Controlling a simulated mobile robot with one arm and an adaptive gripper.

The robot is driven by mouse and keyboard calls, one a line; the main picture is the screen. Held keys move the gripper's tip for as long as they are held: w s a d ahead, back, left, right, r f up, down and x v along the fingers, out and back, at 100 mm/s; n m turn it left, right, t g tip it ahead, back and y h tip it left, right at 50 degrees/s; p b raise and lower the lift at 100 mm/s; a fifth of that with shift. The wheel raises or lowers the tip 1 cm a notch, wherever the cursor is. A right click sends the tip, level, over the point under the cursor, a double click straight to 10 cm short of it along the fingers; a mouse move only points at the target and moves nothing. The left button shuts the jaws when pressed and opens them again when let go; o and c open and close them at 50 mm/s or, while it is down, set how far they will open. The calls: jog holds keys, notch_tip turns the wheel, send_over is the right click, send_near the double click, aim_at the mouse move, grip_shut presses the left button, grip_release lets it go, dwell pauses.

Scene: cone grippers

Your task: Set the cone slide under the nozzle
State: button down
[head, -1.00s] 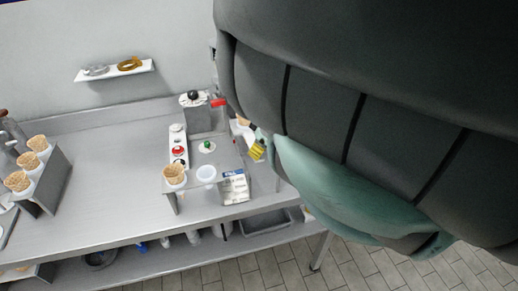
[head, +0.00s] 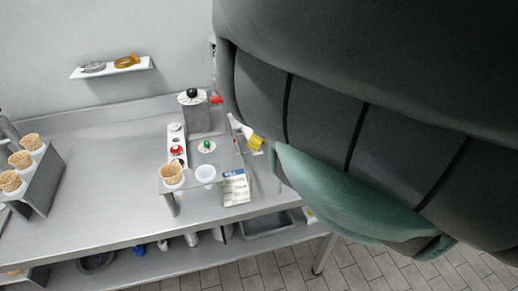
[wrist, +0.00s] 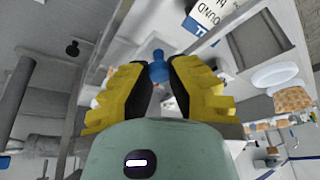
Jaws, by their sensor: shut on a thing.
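My gripper (wrist: 158,68) is shut on a small blue knob (wrist: 158,72) in the wrist view. What the knob belongs to is mostly hidden. In the head view the yellow fingers of my gripper (head: 256,143) show at the bench's right side, beside a pale piece (head: 236,123). A grey machine (head: 196,114) with a black knob and red handle stands behind and left of the gripper. I cannot make out its nozzle or clearly identify the cone slide. A wafer cone (head: 171,173) sits in a small stand (head: 185,185) beside a white cup (head: 205,174).
A rack of several cones (head: 40,190) stands at the left. A white panel with red and black knobs (head: 176,149) and a green-knobbed disc (head: 207,147) lie near the machine. A labelled box (head: 235,187) is near the front edge. The middle-left bench is clear.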

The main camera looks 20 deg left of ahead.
jog(key=shift+w+a+f, duration=0.2)
jog(key=shift+w, duration=0.2)
jog(key=c, duration=0.8)
grip_release()
jog(key=shift+a+r, duration=0.1)
jog(key=shift+v, duration=6.05)
jog(key=shift+a, duration=0.1)
